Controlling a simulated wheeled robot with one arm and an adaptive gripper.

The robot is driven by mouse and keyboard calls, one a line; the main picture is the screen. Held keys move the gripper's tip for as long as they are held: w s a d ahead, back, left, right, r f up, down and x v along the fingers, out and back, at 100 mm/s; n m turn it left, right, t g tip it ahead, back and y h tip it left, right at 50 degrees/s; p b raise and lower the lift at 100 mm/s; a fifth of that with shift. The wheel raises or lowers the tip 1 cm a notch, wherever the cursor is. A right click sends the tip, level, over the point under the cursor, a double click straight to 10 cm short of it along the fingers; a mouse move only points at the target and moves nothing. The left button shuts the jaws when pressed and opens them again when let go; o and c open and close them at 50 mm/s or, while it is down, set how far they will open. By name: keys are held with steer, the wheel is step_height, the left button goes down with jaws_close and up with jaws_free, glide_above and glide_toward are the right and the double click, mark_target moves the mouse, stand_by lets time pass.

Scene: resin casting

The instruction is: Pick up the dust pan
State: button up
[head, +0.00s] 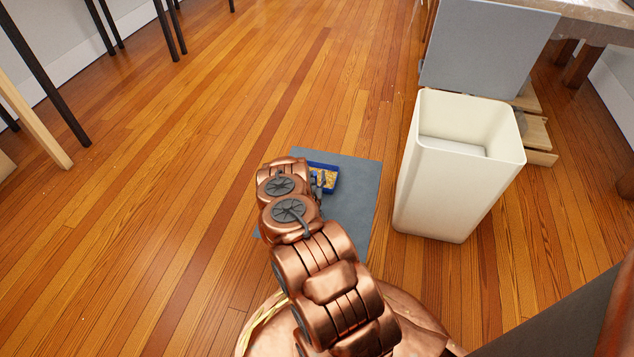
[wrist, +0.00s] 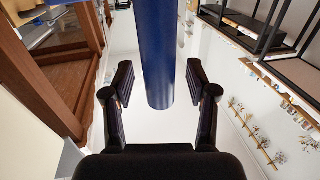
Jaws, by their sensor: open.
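The dust pan (head: 322,164) is blue, with yellowish bits in it, and lies on a grey mat (head: 352,200) on the floor. My arm hides part of it in the head view. My gripper (head: 318,184) is beside its left part there, small and partly hidden. In the wrist view my gripper (wrist: 160,78) is open, with its two dark fingers spread. A blue round bar (wrist: 168,50), which looks like the dust pan's handle, comes down from the top edge between the fingers in the picture. I see no finger touching it, and its depth is hard to tell.
A cream waste bin (head: 459,165) stands right of the mat, with a grey panel (head: 487,48) and a wooden crate (head: 537,135) behind it. Dark table legs (head: 38,65) stand at the upper left. The wooden floor left of the mat is clear.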

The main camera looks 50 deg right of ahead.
jaws_close()
stand_by(0.4)
